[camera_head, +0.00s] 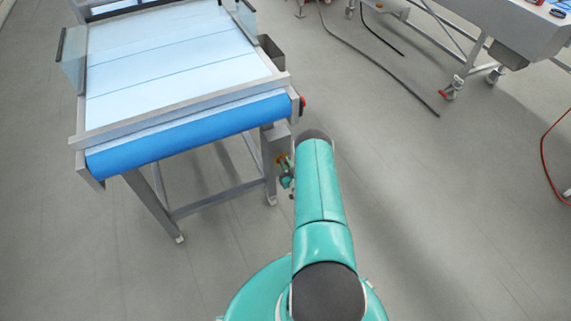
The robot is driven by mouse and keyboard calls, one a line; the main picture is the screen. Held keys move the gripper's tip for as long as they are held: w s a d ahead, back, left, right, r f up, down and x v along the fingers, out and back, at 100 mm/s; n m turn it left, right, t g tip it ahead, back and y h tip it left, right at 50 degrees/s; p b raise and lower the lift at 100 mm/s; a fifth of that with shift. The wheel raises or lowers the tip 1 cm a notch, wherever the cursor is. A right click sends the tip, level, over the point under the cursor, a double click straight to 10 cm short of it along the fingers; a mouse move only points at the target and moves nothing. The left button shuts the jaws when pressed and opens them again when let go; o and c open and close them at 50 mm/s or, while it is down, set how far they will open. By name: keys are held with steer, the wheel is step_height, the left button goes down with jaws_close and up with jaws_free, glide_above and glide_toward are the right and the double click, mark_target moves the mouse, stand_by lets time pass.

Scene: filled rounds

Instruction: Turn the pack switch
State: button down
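A small yellow and red part, which looks like the pack switch (281,159), sits on a grey box (271,143) under the right front corner of the conveyor. My teal arm reaches from the bottom of the view up to just right of that box. The end of my gripper (287,181) shows as a small teal and dark shape right beside and just below the switch. Most of my gripper is hidden behind my own arm. I cannot tell whether its fingers touch the switch or whether they are open or shut.
The conveyor (170,60) with a pale belt and blue front roller stands at the upper left on metal legs. A red knob (302,104) sticks out at its right corner. Dark cables (380,60) lie on the floor. A metal table (490,30) stands upper right.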

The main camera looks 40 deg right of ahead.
steer(key=shift+d+m, duration=0.1)
steer(key=shift+m, duration=0.3)
steer(key=m, duration=0.3)
steer(key=shift+s+d+f, duration=0.1)
steer(key=shift+s+d, duration=0.05)
steer(key=shift+d, duration=0.2)
steer(key=shift+d+f+m, duration=0.1)
steer(key=shift+d+m, duration=0.05)
steer(key=shift+m, duration=0.95)
steer(key=c, duration=1.5)
jaws_free()
steer(key=shift+o, duration=0.2)
steer(key=v, duration=1.4)
